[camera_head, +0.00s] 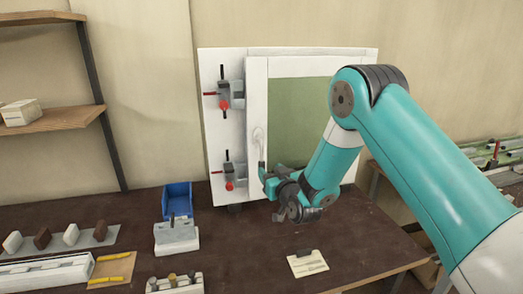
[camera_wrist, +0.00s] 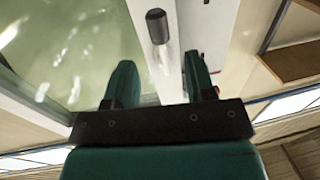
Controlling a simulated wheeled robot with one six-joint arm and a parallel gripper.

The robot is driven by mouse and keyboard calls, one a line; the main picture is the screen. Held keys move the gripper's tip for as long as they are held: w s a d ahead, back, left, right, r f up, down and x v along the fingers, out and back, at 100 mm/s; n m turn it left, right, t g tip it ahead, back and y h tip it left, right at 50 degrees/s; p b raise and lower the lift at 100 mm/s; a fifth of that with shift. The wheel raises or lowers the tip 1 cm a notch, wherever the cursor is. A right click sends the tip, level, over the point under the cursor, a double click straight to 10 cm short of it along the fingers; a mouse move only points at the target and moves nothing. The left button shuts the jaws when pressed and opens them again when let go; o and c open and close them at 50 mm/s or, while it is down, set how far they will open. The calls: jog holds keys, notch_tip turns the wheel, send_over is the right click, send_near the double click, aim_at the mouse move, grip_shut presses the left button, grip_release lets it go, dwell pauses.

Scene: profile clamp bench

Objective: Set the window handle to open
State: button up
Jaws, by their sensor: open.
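The window handle (camera_head: 259,137) is a pale lever on the left upright of the white window sash (camera_head: 256,90). In the head view it appears to hang about straight down, its lower end close to my gripper (camera_head: 264,174). In the wrist view my gripper (camera_wrist: 159,72) is open, with one dark green finger on each side of the sash upright. The handle's dark rounded end (camera_wrist: 157,26) shows between and beyond the fingertips. I see no finger closed on the handle, and contact cannot be told. The green pane (camera_head: 300,105) is partly behind my arm.
Two red-handled clamps (camera_head: 224,103) (camera_head: 229,184) sit on the white panel left of the sash. A blue bin (camera_head: 177,196) and a grey block fixture (camera_head: 176,238) stand on the dark bench (camera_head: 245,245). A small pale block (camera_head: 307,263) lies in front.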

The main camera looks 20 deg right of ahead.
aim_at(263, 164)
jog(key=shift+w+a+p, duration=0.2)
jog(key=shift+w+p, duration=0.3)
jog(key=shift+w, duration=0.65)
jog(key=shift+w+a+p, duration=0.15)
jog(key=shift+w+p, duration=0.3)
jog(key=shift+w, duration=0.65)
jog(key=shift+w+a+p, duration=0.2)
jog(key=shift+w+p, duration=0.3)
jog(key=shift+w, duration=0.65)
grip_shut()
